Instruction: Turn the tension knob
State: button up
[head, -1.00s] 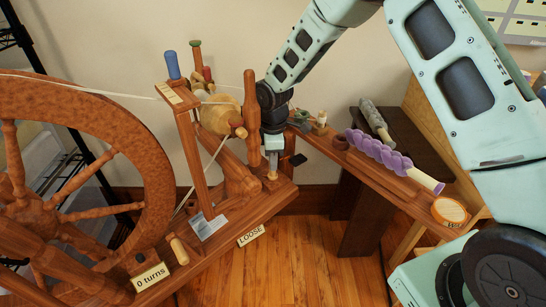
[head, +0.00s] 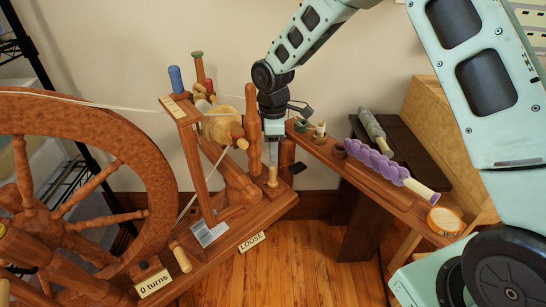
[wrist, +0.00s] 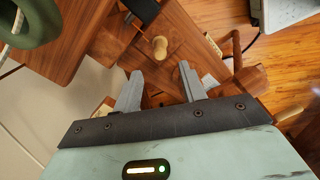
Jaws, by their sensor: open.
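The tension knob is a small, pale wooden knob (head: 272,178) standing on the end of the spinning wheel's base (head: 225,245). A "LOOSE" label (head: 251,241) is on the base's front edge. My gripper (head: 273,160) points down just above the knob. In the wrist view the knob (wrist: 160,47) shows just beyond the two fingertips (wrist: 158,78), roughly between them. The fingers are apart with nothing between them, and I see no contact with the knob. A "0 turns" label (head: 154,283) is on the base near the large wheel (head: 150,165).
A wooden upright post (head: 252,130) stands close on the gripper's left. To the right, a bench (head: 400,195) holds a purple fibre roll (head: 378,160), small spools and a round tin (head: 445,220). Floor (head: 310,250) is clear in front.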

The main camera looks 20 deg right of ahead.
aim_at(273, 168)
notch_tip(273, 168, up, 10)
jog(key=p, duration=0.2)
dwell(0.4)
jog(key=s+d+r+m+t, duration=0.1)
jog(key=s+d+r+m, duration=0.1)
jog(key=s+d+m, duration=0.7)
jog(key=s+d+r+m+t, duration=0.1)
jog(key=s+d+m+t, duration=0.15)
jog(key=s+m, duration=0.65)
jog(key=s+a+r+n+g+p, duration=0.1)
jog(key=s+a+r+n+g, duration=0.1)
jog(key=s+a+n, duration=0.55)
jog(key=s+a+r+n+g+p, duration=0.15)
jog(key=s+a+n, duration=0.25)
jog(key=s+a, duration=0.6)
notch_tip(273, 168, up, 23)
jog(key=w+p, duration=0.1)
jog(key=p, duration=2.1)
jog(key=shift+w+a+r+m+y, duration=0.2)
jog(key=shift+w+m+y, duration=0.1)
jog(key=shift+w+m, duration=0.1)
